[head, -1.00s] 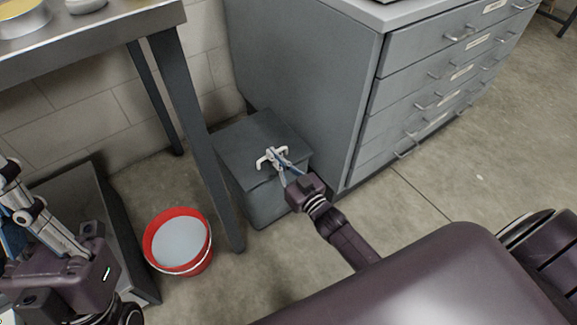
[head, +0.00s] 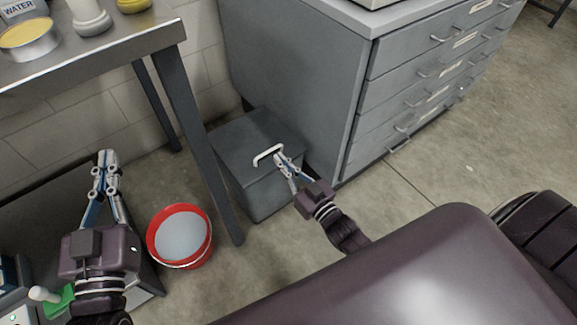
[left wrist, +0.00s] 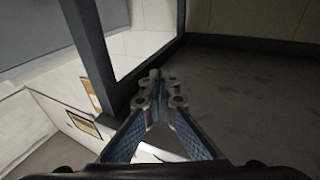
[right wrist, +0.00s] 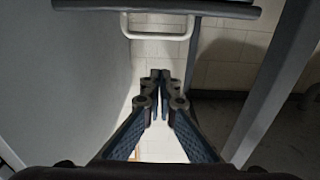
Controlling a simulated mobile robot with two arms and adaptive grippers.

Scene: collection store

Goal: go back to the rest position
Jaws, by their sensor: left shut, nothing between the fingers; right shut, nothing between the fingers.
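My left gripper (head: 107,158) is shut and empty in the head view, over the dark low surface left of the red bucket. Its closed fingers also show in the left wrist view (left wrist: 155,82). My right gripper (head: 281,158) is shut and empty, close to the white handle (head: 268,154) of the grey lidded box (head: 243,150). Its closed fingertips show in the right wrist view (right wrist: 160,78), with the white handle (right wrist: 158,36) beyond them. The fingers appear apart from the handle, beside it.
A red bucket (head: 180,237) with pale contents stands on the floor between the arms. A metal table (head: 150,38) with a tin (head: 28,40) is at upper left. A grey drawer cabinet (head: 300,80) stands behind the box.

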